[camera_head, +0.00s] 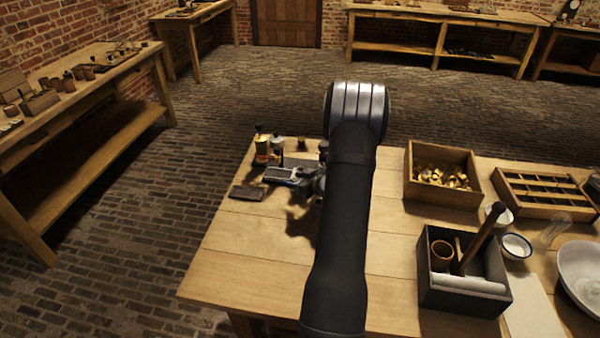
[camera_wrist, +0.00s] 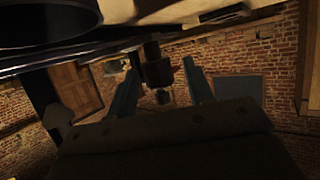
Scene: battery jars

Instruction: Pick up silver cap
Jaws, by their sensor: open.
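My gripper (camera_head: 288,175) is low over the left part of the wooden table, pointing left, and partly hidden by my arm. In the wrist view its two fingers stand apart (camera_wrist: 161,88), with a dark brown upright object (camera_wrist: 158,70) showing in the gap. A small greyish round thing (camera_wrist: 163,97) is at that object's end; I cannot tell if it is the silver cap. Nothing is clearly held. Jars stand just beyond the gripper in the head view: a dark one with a yellowish band (camera_head: 262,148) and a pale-topped one (camera_head: 277,144). I cannot make out the silver cap for sure.
A flat dark block (camera_head: 247,192) lies near the table's left edge. A wooden box of brass pieces (camera_head: 410,185), a divided tray (camera_head: 520,203) and a black box (camera_head: 440,300) with a tall handle stand right of my arm. The table's front left is clear.

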